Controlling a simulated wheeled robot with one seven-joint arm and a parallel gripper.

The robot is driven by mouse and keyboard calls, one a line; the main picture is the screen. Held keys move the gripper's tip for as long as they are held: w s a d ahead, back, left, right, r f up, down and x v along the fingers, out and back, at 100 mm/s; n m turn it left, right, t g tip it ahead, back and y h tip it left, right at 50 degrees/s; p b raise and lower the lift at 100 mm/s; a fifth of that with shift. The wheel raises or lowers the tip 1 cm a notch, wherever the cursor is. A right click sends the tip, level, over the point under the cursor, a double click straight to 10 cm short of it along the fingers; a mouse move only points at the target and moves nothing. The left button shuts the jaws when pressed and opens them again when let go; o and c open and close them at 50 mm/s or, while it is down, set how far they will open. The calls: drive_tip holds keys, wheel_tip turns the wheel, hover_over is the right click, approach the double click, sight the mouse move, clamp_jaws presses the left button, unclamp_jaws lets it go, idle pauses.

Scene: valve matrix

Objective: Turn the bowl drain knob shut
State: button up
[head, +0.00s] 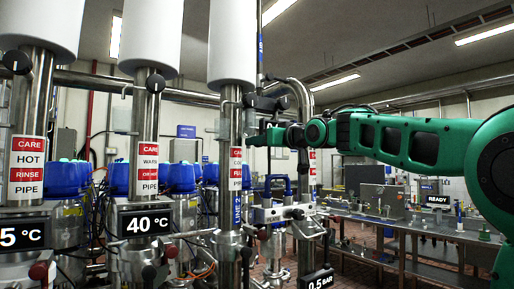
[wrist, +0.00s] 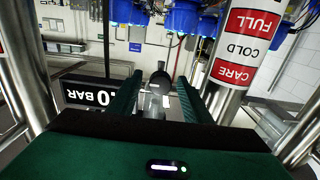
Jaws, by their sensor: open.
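My gripper (head: 262,139) is at the end of the green arm, level with the steel pipes near the middle of the head view. In the wrist view my gripper (wrist: 158,80) is open, with one dark green finger on each side. A dark round knob on a grey stem (wrist: 160,84) shows between the fingers in that view. I cannot see contact with it. No label in view reads bowl drain, so I cannot tell whether this is that knob. Its turn position is unclear.
A pressure display (wrist: 88,94) and a red-and-white labelled pipe (wrist: 240,50) flank the fingers in the wrist view. Steel pipes with black knobs (head: 155,83) and a 40 °C display (head: 144,221) stand left. A workbench (head: 420,240) stands right.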

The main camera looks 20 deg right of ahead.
drive_tip(key=shift+w+a, duration=0.15)
drive_tip(key=shift+w, duration=0.3)
